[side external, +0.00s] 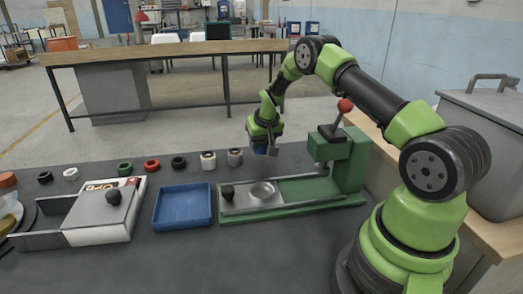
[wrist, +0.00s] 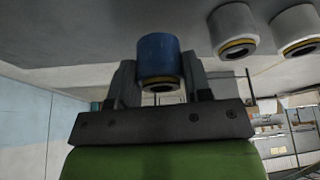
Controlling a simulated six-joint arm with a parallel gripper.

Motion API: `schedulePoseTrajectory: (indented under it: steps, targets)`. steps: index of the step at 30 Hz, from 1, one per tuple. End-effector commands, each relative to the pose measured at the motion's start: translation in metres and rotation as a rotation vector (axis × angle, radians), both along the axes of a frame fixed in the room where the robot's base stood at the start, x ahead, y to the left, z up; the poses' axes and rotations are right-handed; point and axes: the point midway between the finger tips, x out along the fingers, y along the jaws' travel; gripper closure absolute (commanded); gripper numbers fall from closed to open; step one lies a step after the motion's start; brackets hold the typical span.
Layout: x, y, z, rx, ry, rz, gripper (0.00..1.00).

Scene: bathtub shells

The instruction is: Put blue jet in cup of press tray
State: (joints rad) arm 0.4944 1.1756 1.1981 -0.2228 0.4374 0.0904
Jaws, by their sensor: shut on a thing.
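My gripper (side external: 261,148) is shut on the blue jet (wrist: 159,58), a short blue cylinder with a dark opening and a brass-coloured ring at one end. In the side view the blue jet (side external: 260,149) is mostly hidden by the fingers. My gripper is above and behind the press tray (side external: 237,208), a metal tray on a green press base. The tray's round cup (side external: 262,192) shows as a pale metal ring, with a black knob (side external: 228,192) to its left. The jet is apart from the cup.
Two whitish jets (side external: 208,160) (side external: 235,157) stand left of my gripper. Black, red, green and white rings (side external: 152,165) line up further left. A blue bin (side external: 183,207) sits left of the press. The green press column (side external: 350,158) with a red-knobbed lever (side external: 345,105) rises at right.

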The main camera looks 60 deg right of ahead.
Motion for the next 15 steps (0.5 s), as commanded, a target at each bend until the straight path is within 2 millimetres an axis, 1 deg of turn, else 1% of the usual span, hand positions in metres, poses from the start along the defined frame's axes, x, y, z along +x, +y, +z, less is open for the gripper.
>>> schedulePoseTrajectory:
  steps: [1,3,6,15]
  targets:
    - [-0.001,0.001,-0.010,0.002,0.003,0.000,0.79]
    - [0.000,0.000,-0.019,0.002,0.002,0.000,0.79]
    - [0.000,0.000,-0.027,0.001,0.001,0.000,0.79]
    - [0.000,0.000,-0.028,0.000,0.000,-0.001,0.79]
